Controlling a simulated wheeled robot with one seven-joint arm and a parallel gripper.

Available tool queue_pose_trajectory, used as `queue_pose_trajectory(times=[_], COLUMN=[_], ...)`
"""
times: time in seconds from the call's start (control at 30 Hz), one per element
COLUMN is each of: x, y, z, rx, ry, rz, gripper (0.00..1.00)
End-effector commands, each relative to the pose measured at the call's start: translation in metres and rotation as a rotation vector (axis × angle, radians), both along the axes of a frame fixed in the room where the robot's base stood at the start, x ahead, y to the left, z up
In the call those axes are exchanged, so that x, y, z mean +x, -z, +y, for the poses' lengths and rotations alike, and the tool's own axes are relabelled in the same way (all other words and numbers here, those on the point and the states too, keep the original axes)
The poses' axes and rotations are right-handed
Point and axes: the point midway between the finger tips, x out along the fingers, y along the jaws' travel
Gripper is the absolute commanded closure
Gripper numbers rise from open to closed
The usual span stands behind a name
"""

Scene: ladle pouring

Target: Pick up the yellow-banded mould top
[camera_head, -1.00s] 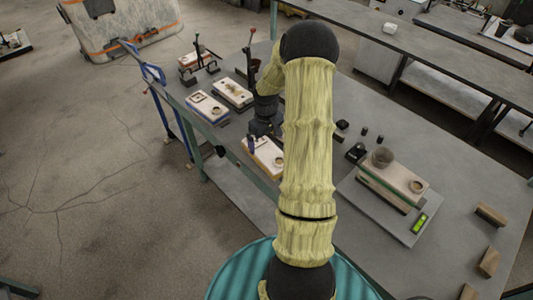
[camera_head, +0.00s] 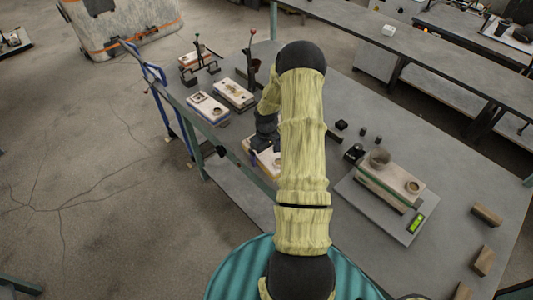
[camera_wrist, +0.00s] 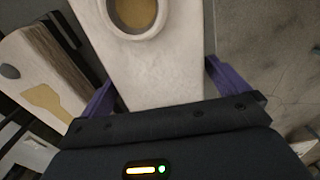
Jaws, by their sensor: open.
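The mould top under my gripper is a pale block with a round cup-like opening. In the head view this mould top (camera_head: 247,147) lies near the table's left edge, mostly hidden by my gripper (camera_head: 265,135) and arm. Its yellow band hardly shows now. In the wrist view the mould top (camera_wrist: 150,75) runs between the two purple fingers of my gripper (camera_wrist: 161,78). The fingers are open, one on each side of the block. I cannot tell whether they touch it.
A blue-banded mould (camera_head: 206,108) and an open mould half (camera_head: 233,92) lie farther back on the table. A green-banded mould (camera_head: 395,176) with a cup sits on a scale plate (camera_head: 409,236) to the right. Wooden blocks (camera_head: 486,214) lie at the right.

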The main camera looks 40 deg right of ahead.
Motion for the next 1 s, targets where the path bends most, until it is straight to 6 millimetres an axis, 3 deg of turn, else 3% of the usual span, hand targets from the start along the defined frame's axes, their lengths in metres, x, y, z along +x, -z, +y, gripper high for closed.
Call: queue_pose_trajectory(times=[0.6,0.9,1.0], x=[0.0001,0.0001,0.0011], y=[0.0044,0.0043,0.0028], z=[-0.0001,-0.0001,-0.0005], rx=[0.000,0.000,-0.002], ry=[0.001,0.001,0.001], rz=[-0.001,-0.001,-0.003], gripper=[0.02,0.61,0.76])
